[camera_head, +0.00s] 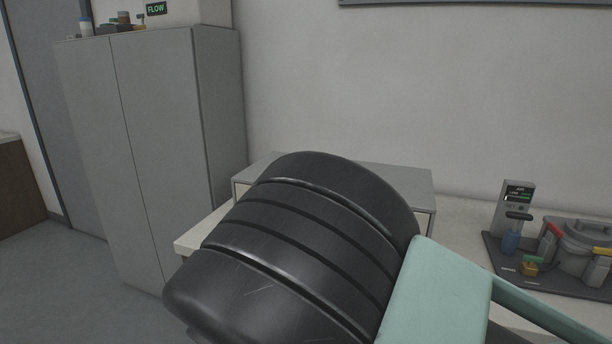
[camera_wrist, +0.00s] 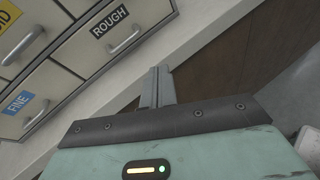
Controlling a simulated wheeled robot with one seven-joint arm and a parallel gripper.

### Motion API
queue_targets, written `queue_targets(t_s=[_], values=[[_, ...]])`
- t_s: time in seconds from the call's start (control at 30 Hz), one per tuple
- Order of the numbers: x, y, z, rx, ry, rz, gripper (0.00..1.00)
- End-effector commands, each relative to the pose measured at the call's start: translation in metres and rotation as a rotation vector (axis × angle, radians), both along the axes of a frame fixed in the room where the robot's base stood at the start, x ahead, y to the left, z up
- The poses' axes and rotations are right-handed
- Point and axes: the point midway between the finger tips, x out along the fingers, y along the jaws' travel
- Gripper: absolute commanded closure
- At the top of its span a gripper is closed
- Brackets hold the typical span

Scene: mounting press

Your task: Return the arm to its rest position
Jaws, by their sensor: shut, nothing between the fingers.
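My gripper (camera_wrist: 160,72) shows in the wrist view, with its two grey fingers together and nothing between them. The fingers point toward a white worktop edge beside a drawer unit. In the head view, my black and mint-green arm fills the lower middle, and the gripper's fingers cannot be seen there. The arm hides part of the worktop and the front of the grey drawer unit (camera_head: 395,178).
In the wrist view, drawers labelled ROUGH (camera_wrist: 108,22) and FINE (camera_wrist: 19,104) have bar handles. A brown panel (camera_wrist: 235,50) lies below the worktop. In the head view, a tall grey cabinet (camera_head: 155,120) stands left; a dark tray (camera_head: 540,284) with press equipment stands right.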

Motion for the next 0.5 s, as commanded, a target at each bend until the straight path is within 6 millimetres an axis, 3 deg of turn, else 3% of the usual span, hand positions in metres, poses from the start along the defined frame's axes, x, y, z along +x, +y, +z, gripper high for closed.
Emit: queue_targets(t_s=[0.1,0.2,0.5], values=[[-0.036,-0.03,0.007,0.226,0.081,-0.241,1.0],[-0.07,-0.041,0.016,0.399,0.135,-0.422,1.0],[-0.164,-0.041,0.072,0.883,0.225,-0.877,1.0]])
